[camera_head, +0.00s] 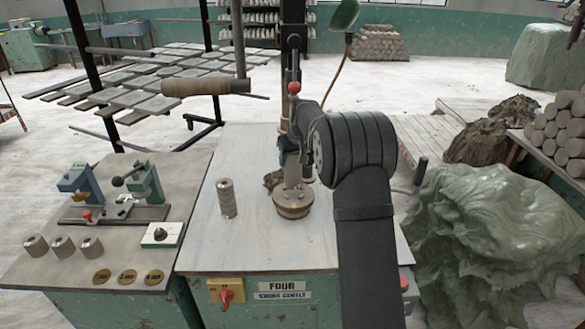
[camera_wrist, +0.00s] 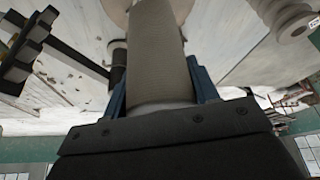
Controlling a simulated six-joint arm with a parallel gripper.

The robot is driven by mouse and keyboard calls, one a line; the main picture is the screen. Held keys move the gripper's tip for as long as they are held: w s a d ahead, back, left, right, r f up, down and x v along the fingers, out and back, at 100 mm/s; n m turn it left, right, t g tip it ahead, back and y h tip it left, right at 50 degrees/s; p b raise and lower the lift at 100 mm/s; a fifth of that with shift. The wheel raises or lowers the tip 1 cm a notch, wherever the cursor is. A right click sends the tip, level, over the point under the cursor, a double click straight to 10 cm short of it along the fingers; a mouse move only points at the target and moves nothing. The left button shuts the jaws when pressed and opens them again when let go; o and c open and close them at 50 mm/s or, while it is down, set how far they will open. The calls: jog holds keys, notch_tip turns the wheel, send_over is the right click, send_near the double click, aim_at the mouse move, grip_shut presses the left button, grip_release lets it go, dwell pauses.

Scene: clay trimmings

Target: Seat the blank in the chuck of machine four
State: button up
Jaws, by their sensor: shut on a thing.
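My gripper (camera_wrist: 160,78) has its two blue fingers on either side of a grey-beige cylindrical blank (camera_wrist: 158,52) and is shut on it. In the head view my dark arm reaches over machine four, whose plate (camera_head: 283,287) reads FOUR, and hides most of the gripper. The round brown chuck (camera_head: 293,209) sits on the machine's pale top. A pale upright shape (camera_head: 292,174) shows just above the chuck, partly behind my arm. I cannot tell whether the blank touches the chuck.
A ridged turned piece (camera_head: 227,198) stands left of the chuck. A wooden roller (camera_head: 205,87) on a bar hangs above the machine's left side. A bench (camera_head: 60,275) with a fixture is at left. Green wrapped clay (camera_head: 465,235) is at right. The front of the machine top is clear.

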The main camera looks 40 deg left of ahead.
aim_at(293, 167)
jog(key=shift+f, duration=1.8)
jog(key=shift+f, duration=0.1)
jog(key=o, duration=1.4)
jog(key=shift+f, duration=0.1)
jog(key=v, duration=0.5)
jog(key=shift+r, duration=0.35)
jog(key=s+d, duration=0.1)
jog(key=d, duration=0.2)
jog(key=s+d, duration=0.2)
jog(key=d, duration=0.2)
jog(key=s+d, duration=0.1)
jog(key=d, duration=0.3)
jog(key=shift+s+d+f, duration=0.1)
jog(key=shift+s+f, duration=0.1)
jog(key=shift+s, duration=0.05)
